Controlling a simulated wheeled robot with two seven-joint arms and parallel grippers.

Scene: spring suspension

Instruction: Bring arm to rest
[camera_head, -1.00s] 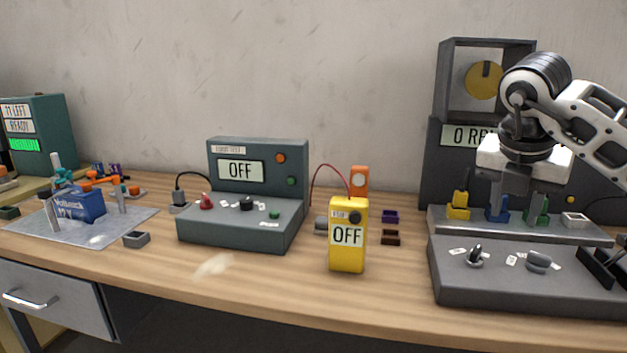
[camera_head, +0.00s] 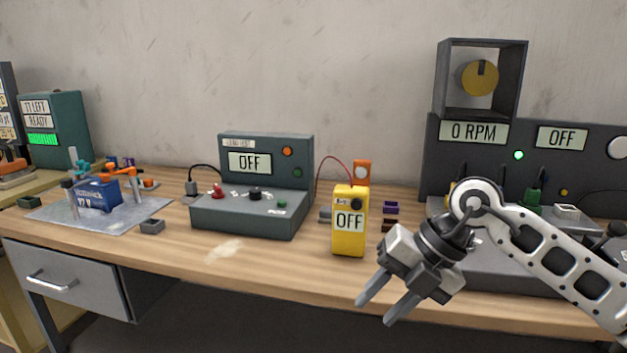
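My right arm comes in from the right, with its white forearm running across the lower right. My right gripper (camera_head: 376,307) hangs in front of the desk's front edge, pointing down and to the left. Its two grey fingers stand apart with nothing between them. It is apart from the yellow meter (camera_head: 349,238), which stands upright on the desk and reads OFF. My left arm and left gripper do not show.
The wooden desk (camera_head: 262,268) carries a green tester (camera_head: 245,212) reading OFF. A grey rig (camera_head: 432,165) reading 0 RPM stands at the right, its base partly hidden by my arm. A blue box (camera_head: 98,195) sits on a mat at the left. The desk's front middle is clear.

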